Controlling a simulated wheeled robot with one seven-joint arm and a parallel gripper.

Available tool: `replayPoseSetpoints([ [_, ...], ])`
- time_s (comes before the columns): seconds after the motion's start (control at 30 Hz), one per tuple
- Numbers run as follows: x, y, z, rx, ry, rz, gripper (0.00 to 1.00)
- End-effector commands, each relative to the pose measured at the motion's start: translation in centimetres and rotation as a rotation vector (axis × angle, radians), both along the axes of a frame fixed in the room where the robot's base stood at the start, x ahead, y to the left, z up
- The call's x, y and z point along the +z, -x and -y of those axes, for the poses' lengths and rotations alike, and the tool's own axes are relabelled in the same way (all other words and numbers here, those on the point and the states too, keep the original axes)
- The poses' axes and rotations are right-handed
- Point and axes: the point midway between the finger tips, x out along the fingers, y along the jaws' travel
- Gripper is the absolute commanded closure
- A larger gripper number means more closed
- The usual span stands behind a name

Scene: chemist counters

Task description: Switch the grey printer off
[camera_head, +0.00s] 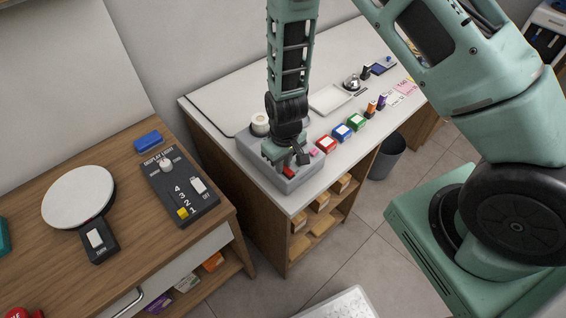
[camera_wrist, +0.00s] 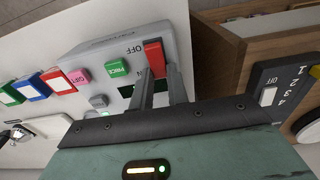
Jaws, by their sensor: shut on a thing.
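The grey printer (camera_head: 249,149) sits on the near end of the white-topped counter. In the wrist view the printer (camera_wrist: 181,33) shows a red switch (camera_wrist: 154,57), standing beside the printed word OFF. A dark slot lies below it, partly hidden by my fingers. My gripper (camera_head: 289,166) is over the printer's front part. In the wrist view my gripper (camera_wrist: 160,70) has its two fingers close together at the red switch, shut on it. The red switch also shows in the head view (camera_head: 289,172), partly hidden by my gripper.
Red (camera_head: 326,143), blue (camera_head: 342,132) and green (camera_head: 356,122) blocks line the counter beyond the printer. A bin (camera_head: 386,158) stands on the floor.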

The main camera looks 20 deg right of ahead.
Motion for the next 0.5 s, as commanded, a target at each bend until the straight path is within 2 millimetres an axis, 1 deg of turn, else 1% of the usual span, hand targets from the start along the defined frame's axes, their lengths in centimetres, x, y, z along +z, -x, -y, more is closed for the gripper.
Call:
replayPoseSetpoints([
  [0.03, -0.55, 0.15, 0.12, -0.003, -0.011, 0.027, 1.0],
  [0.13, -0.66, 0.33, 0.23, -0.004, -0.033, 0.097, 1.0],
  [0.3, -0.52, 0.62, 0.31, -0.003, -0.067, 0.205, 1.0],
  [0.5, -0.11, 0.85, 0.36, -0.002, -0.093, 0.288, 1.0],
])
